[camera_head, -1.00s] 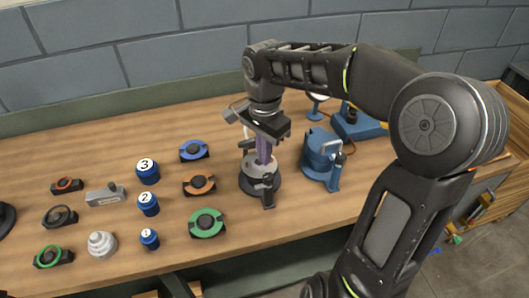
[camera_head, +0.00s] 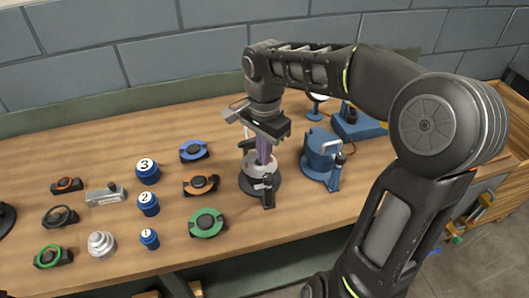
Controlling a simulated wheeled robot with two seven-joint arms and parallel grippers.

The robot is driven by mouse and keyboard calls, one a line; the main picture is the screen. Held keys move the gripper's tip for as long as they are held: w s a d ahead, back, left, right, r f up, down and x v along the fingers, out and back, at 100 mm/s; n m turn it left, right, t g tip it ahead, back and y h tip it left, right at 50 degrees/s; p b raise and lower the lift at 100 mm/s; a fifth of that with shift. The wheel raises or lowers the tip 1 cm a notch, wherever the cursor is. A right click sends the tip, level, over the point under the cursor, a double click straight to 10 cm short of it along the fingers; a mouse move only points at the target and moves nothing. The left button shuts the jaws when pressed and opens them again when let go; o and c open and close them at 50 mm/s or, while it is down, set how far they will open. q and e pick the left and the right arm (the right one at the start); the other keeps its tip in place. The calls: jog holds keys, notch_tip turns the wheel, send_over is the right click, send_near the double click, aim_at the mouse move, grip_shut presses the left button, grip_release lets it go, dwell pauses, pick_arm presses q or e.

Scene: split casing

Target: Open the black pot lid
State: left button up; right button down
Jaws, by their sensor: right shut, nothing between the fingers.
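The black pot (camera_head: 268,188) stands on the wooden bench right of the middle, with a dark base and a light grey upper part. A dark upright latch-like part (camera_head: 267,194) is on its front. My right gripper (camera_head: 263,160) points down at the top of this pot, with its purple-grey fingers shut and nothing between them. The fingertips are at or just above the grey top; I cannot tell whether they touch. The gripper hides part of the lid and its handle. My left gripper is not in view.
A similar blue pot (camera_head: 321,158) stands close on the right. Blue (camera_head: 193,151), orange (camera_head: 201,184) and green (camera_head: 207,223) ringed parts lie to the left, with numbered blue cylinders (camera_head: 148,171) beyond. The bench front (camera_head: 290,224) is clear.

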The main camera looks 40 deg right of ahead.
jog(key=shift+w, duration=0.1)
jog(key=shift+w+d, duration=0.2)
jog(key=shift+w, duration=0.35)
jog(key=shift+w+d, duration=0.15)
jog(key=shift+w, duration=0.35)
jog(key=shift+w+d+p, duration=0.3)
jog(key=shift+w+p, duration=0.05)
jog(key=shift+w, duration=0.45)
jog(key=shift+w+d+p, duration=0.25)
jog(key=shift+w+p, duration=0.1)
jog(key=shift+w, duration=0.4)
jog(key=shift+w+d+p, duration=0.3)
jog(key=shift+w+p, duration=0.05)
jog(key=shift+w, duration=0.45)
jog(key=shift+s+a+r+p, duration=0.15)
jog(key=shift+s+r+p, duration=0.25)
jog(key=shift+r, duration=0.45)
jog(key=shift+s+a+r+p, duration=0.1)
jog(key=shift+s+r+p, duration=0.3)
jog(key=shift+r, duration=0.4)
jog(key=shift+s+a+r+p, duration=0.15)
jog(key=shift+s+r+p, duration=0.2)
jog(key=shift+r, duration=0.5)
jog(key=shift+s+a+r, duration=0.1)
jog(key=shift+s+r, duration=0.2)
jog(key=shift+r, duration=0.25)
